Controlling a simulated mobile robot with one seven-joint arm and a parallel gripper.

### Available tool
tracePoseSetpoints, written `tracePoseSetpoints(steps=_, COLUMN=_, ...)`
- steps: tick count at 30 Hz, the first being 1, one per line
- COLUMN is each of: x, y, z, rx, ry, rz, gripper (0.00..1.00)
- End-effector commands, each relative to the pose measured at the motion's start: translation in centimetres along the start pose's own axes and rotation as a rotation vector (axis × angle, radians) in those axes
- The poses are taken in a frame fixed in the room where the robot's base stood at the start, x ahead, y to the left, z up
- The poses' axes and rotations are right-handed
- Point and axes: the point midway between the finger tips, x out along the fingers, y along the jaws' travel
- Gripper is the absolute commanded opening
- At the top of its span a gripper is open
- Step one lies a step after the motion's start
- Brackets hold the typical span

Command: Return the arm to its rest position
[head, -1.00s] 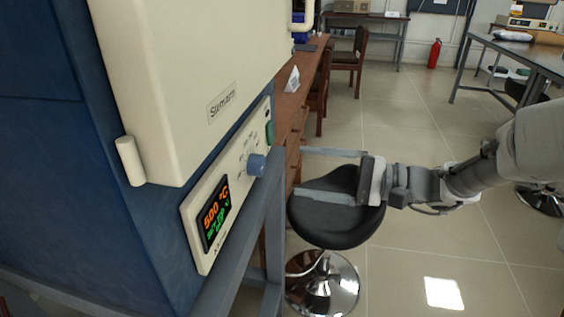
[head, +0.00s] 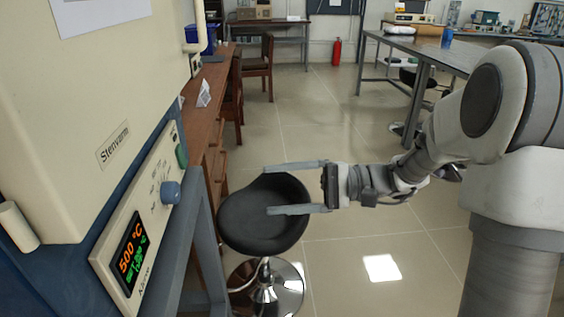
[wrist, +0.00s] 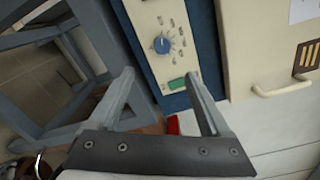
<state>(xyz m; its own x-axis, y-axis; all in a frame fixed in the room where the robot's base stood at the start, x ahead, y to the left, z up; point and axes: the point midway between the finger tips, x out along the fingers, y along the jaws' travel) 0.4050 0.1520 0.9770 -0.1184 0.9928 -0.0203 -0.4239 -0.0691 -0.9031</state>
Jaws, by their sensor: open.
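My gripper (head: 268,189) is open and empty. In the head view its two grey fingers point left, in front of the black stool seat as seen from here, and apart from the furnace. My arm reaches in from the right. The muffle furnace (head: 95,85) fills the left side. Its control panel (head: 143,218) has a lit display reading 500 °C, a blue knob (head: 170,192) and a green switch (head: 181,155). In the wrist view the blue knob (wrist: 161,45) and the furnace's door handle (wrist: 282,88) show beyond the fingers (wrist: 163,98).
A black stool (head: 240,222) with a chrome base stands beside the furnace's grey stand (head: 205,245). A wooden desk (head: 207,110) and chairs (head: 256,75) lie behind. A metal table (head: 430,50) stands at back right.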

Motion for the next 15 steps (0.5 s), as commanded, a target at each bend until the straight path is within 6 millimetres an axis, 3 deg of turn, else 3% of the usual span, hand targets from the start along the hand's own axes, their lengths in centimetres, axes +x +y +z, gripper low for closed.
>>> tracePoseSetpoints(steps=8, x=1.2, y=2.6, z=4.2, rx=-0.024, ry=0.043, rz=0.289, gripper=0.81)
tracePoseSetpoints(steps=15, x=0.3, y=5.9, z=8.0, rx=-0.077, ry=0.14, rz=0.596, gripper=0.81)
